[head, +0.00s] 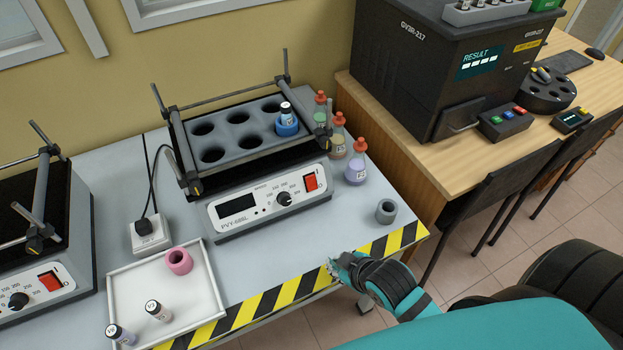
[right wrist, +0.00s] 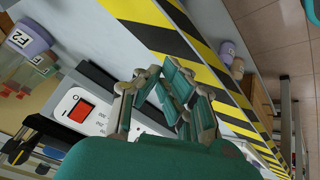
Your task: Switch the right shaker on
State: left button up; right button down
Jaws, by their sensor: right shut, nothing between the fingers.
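The right shaker (head: 270,207) stands on the grey bench, with a dark blank display (head: 236,206), a dial (head: 284,198) and a red rocker switch (head: 311,183) on its white front panel. My left gripper is out of view.
The left shaker (head: 36,285) is cut off by the left edge. A white tray (head: 205,292) holds a pink ring and two vials. Red-capped flasks (head: 356,163) stand right of the right shaker. A grey ring (head: 386,211) sits near the bench's right corner.

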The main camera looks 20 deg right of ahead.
aim_at(312, 183)
jog(key=w+r+n+t, duration=0.1)
jog(key=w+n, duration=0.1)
jog(key=w+r+n+t+y, duration=0.1)
jog(key=w+n+t, duration=0.1)
jog(key=w+r+n+t+y, duration=0.1)
jog(key=w+n+t, duration=0.1)
jog(key=shift+w+d+r, duration=0.1)
jog(key=shift+w+r, duration=0.1)
jog(key=shift+w, duration=0.05)
notch_tip(312, 183, up, 8)
jog(key=w+d+n+t+y, duration=0.1)
jog(key=n+t+y, duration=0.4)
jog(key=n, duration=0.4)
jog(key=shift+d+b, duration=0.3)
jog(key=shift+w, duration=0.1)
jog(key=w+f+b, duration=0.3)
jog(key=w+b, duration=0.2)
jog(key=w, duration=0.3)
jog(key=shift+a+b, duration=0.15)
jog(key=shift+b, duration=0.25)
jog(key=shift+w+f, duration=0.1)
jog(key=shift+w+f, duration=0.15)
jog(key=shift+w, duration=0.2)
